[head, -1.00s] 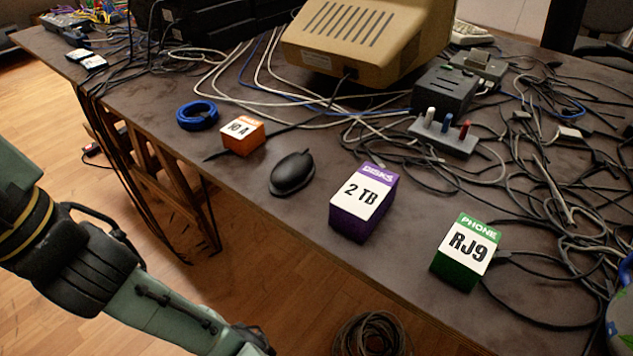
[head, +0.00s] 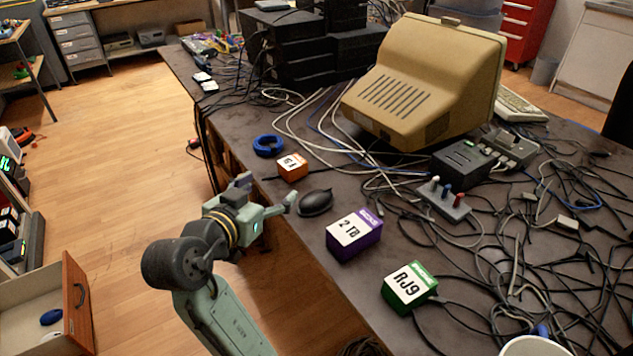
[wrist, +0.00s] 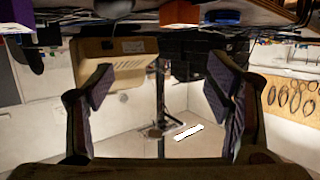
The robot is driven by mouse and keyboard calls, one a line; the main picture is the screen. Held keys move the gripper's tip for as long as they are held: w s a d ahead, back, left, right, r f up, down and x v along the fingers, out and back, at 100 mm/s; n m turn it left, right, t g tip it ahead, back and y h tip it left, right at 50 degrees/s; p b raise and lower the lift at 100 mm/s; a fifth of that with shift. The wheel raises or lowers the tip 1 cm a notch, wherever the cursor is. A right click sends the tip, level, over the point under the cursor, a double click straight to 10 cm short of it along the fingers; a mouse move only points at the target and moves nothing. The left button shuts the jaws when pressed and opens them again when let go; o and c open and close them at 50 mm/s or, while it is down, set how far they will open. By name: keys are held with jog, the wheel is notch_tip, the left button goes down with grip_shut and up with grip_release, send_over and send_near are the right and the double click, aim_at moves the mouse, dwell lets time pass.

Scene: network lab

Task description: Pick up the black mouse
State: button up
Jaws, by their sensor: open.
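The black mouse (head: 315,202) lies on the dark table near its front edge, between the orange box (head: 292,167) and the purple box (head: 354,236). My gripper (head: 268,192) is at the table's edge, just left of the mouse and apart from it. It is open and empty. In the wrist view, the two fingers of my gripper (wrist: 163,100) are spread wide with nothing between them. That view is upside down, with the purple box (wrist: 16,18) and orange box (wrist: 180,13) at its top. I cannot tell the mouse there for sure.
A green box (head: 409,288) stands toward the front right, and a blue ring (head: 268,146) lies behind the orange box. A beige monitor (head: 425,85) and a device with coloured knobs (head: 436,200) stand farther back. Cables cover much of the table. Open floor lies left.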

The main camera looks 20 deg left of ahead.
aim_at(312, 200)
jog(key=w+d+f, duration=0.1)
jog(key=w+d+f+m+g+h, duration=0.1)
jog(key=d, duration=0.1)
jog(key=w+d+f+h+p, duration=0.1)
jog(key=f, duration=0.1)
jog(key=shift+w+d+f+m+g, duration=0.1)
jog(key=shift+w+d+m+g, duration=0.15)
jog(key=shift+m+g, duration=0.15)
jog(key=shift+s+d+f+p+x, duration=0.1)
jog(key=shift+d+p+x, duration=0.1)
jog(key=shift+x, duration=0.75)
jog(key=shift+s+d+f+p+x, duration=0.1)
jog(key=shift+p+x, duration=0.1)
jog(key=shift+x, duration=0.75)
jog(key=shift+s+d+f+p+x, duration=0.1)
jog(key=shift+p+x, duration=0.1)
jog(key=shift+x, duration=0.7)
jog(key=shift+w, duration=0.1)
jog(key=shift+c, duration=0.5)
jog(key=c, duration=1.3)
